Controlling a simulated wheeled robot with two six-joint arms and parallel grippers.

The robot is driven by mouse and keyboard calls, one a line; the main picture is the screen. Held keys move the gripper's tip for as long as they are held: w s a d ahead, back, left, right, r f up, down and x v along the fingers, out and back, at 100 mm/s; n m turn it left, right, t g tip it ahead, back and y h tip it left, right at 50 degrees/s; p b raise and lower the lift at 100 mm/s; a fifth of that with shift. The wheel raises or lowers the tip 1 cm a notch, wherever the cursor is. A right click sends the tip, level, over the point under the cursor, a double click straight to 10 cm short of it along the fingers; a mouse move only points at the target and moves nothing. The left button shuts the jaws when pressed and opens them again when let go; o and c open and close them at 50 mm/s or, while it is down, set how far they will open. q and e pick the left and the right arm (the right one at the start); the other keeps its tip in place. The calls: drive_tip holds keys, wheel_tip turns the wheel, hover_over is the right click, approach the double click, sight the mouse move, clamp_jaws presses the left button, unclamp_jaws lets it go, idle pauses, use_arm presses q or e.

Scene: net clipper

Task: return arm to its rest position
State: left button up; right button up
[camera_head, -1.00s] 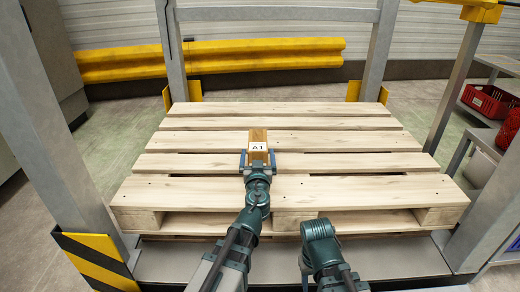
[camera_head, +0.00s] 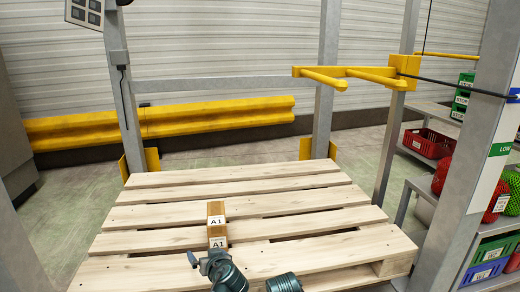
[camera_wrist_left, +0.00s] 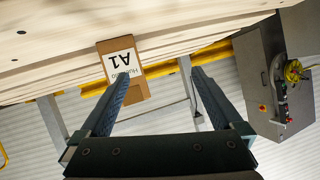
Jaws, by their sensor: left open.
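A brown box with white A1 labels (camera_head: 216,226) stands on the wooden pallet (camera_head: 150,214), near its front middle. My left gripper (camera_head: 205,260) is open just in front of the box, toward me, partly cut off by the lower edge. In the left wrist view my left gripper (camera_wrist_left: 159,75) shows two spread fingers with nothing between them. The box (camera_wrist_left: 124,62) is beyond them there, and the picture-left finger covers a part of it. A teal link of my right arm (camera_head: 284,283) shows at the bottom edge; my right gripper is out of view.
Metal frame posts (camera_head: 327,80) rise around the pallet. A yellow guard rail (camera_head: 200,116) runs behind it. A yellow bar fixture (camera_head: 345,74) juts out at upper right. Shelves at right hold a red crate (camera_head: 428,143) and net bags. The rest of the pallet top is bare.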

use_arm(q)
drive_tip(key=s+d+m+g+h+p, duration=0.35)
drive_tip(key=s+d+g+p, duration=0.25)
drive_tip(key=s, duration=0.4)
drive_tip(key=s+d+m+g+h+p, duration=0.2)
drive_tip(key=s+d+m+g+p, duration=0.25)
drive_tip(key=s+d+g, duration=0.35)
wheel_tip(320, 180, up, 37)
drive_tip(key=s+a+t+p, duration=0.1)
drive_tip(key=t+p, duration=0.1)
drive_tip(key=p, duration=3.4)
drive_tip(key=shift+a+t+p, duration=0.2)
drive_tip(key=shift+t+p, duration=0.1)
drive_tip(key=shift+p, duration=0.05)
use_arm(e)
wheel_tip(320, 180, up, 50)
drive_tip(key=shift+f, duration=0.15)
use_arm(q)
drive_tip(key=shift+s, duration=0.1)
use_arm(e)
drive_tip(key=shift+s, duration=0.1)
